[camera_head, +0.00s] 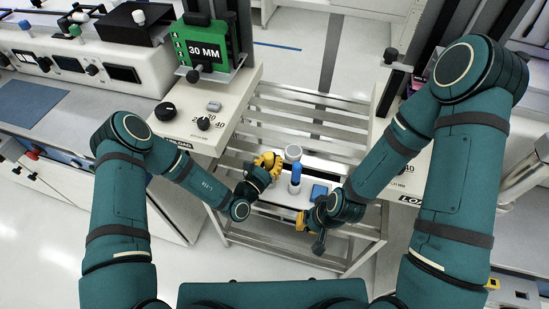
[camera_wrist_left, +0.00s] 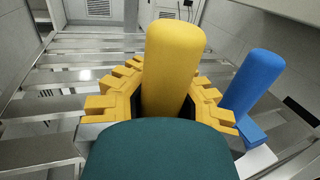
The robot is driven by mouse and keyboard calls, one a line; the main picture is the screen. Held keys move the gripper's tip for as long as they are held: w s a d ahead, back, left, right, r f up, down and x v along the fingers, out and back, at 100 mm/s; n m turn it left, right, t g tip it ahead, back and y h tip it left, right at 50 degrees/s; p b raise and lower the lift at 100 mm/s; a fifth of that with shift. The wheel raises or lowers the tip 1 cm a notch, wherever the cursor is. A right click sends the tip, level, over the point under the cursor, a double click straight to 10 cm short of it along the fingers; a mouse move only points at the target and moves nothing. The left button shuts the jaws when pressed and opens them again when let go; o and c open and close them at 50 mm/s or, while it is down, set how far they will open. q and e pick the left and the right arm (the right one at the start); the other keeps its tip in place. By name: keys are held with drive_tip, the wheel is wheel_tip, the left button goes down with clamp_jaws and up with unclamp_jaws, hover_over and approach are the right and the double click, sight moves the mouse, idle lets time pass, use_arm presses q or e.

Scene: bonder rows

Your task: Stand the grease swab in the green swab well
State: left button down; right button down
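In the left wrist view a thick yellow round-topped swab (camera_wrist_left: 174,65) stands between the yellow fingers of my left gripper (camera_wrist_left: 165,100), which press on both its sides. In the head view my left gripper (camera_head: 268,163) is at the left of a white tray, and the yellow swab merges with its fingers. A blue round-topped swab (camera_head: 296,174) stands upright on the tray; it also shows at the right in the left wrist view (camera_wrist_left: 252,80). My right gripper (camera_head: 301,221) is low at the tray's front edge, its opening unclear. I cannot make out a green well.
The white tray (camera_head: 270,206) rests on a slatted metal rack (camera_head: 320,115). A white cylinder (camera_head: 293,153) and a flat blue square (camera_head: 319,191) are on or beside it. A machine with a green "30 MM" sign (camera_head: 203,50) stands left, another machine right.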

use_arm(q)
drive_tip(key=shift+f, duration=0.5)
drive_tip(key=c, duration=1.1)
unclamp_jaws()
drive_tip(key=shift+o, duration=0.2)
drive_tip(key=v, duration=1.2)
